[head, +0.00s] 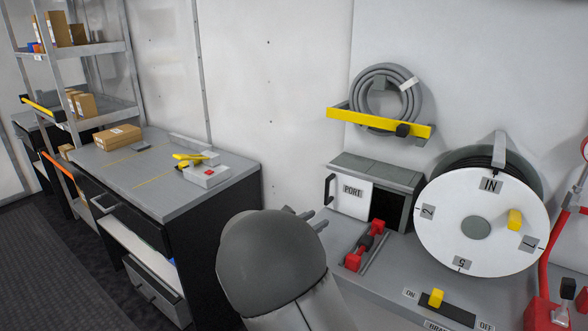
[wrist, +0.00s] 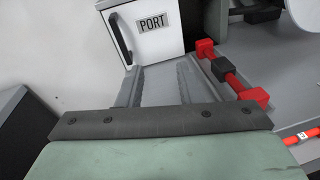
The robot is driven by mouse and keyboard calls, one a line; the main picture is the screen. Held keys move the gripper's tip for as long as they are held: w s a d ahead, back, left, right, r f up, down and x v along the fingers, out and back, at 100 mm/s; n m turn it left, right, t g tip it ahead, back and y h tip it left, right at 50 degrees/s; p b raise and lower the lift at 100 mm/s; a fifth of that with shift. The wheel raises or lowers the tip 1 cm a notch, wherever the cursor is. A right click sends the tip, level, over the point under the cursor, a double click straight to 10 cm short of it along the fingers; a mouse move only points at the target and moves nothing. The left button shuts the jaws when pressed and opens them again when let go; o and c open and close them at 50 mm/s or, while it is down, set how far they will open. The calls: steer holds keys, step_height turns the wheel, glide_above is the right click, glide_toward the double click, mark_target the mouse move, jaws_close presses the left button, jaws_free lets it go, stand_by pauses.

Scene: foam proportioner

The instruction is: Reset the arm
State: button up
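My gripper (head: 312,218) is in front of the bench, left of the PORT box, largely hidden behind my own rounded grey arm link in the head view. In the wrist view my gripper (wrist: 160,75) shows two grey fingers standing apart, with nothing seen held between them. The white PORT door (head: 350,197) is beyond the fingertips, and it also shows in the wrist view (wrist: 146,30). Whether the fingertips touch anything cannot be told.
A red-and-black handle piece (head: 366,246) lies right of my gripper. A numbered white reel (head: 480,228) and a yellow ON/OFF lever (head: 436,298) are further right. A coiled hose (head: 384,98) hangs above. A workbench (head: 180,185) with boxes stands left.

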steer(key=s+d+m+g+y+p, duration=0.2)
steer(key=s+d+m+g, duration=0.8)
steer(key=s+d, duration=0.45)
steer(key=s+a+m+g+y, duration=0.1)
steer(key=s+a+m+y, duration=0.2)
steer(key=s+m, duration=0.4)
steer(key=s+a+m+y+p, duration=0.1)
steer(key=s+m+y, duration=0.5)
steer(key=s, duration=0.9)
steer(key=shift+s+a+m+g+y, duration=0.2)
steer(key=shift+a+m+g+y, duration=0.15)
steer(key=shift+a+m, duration=0.7)
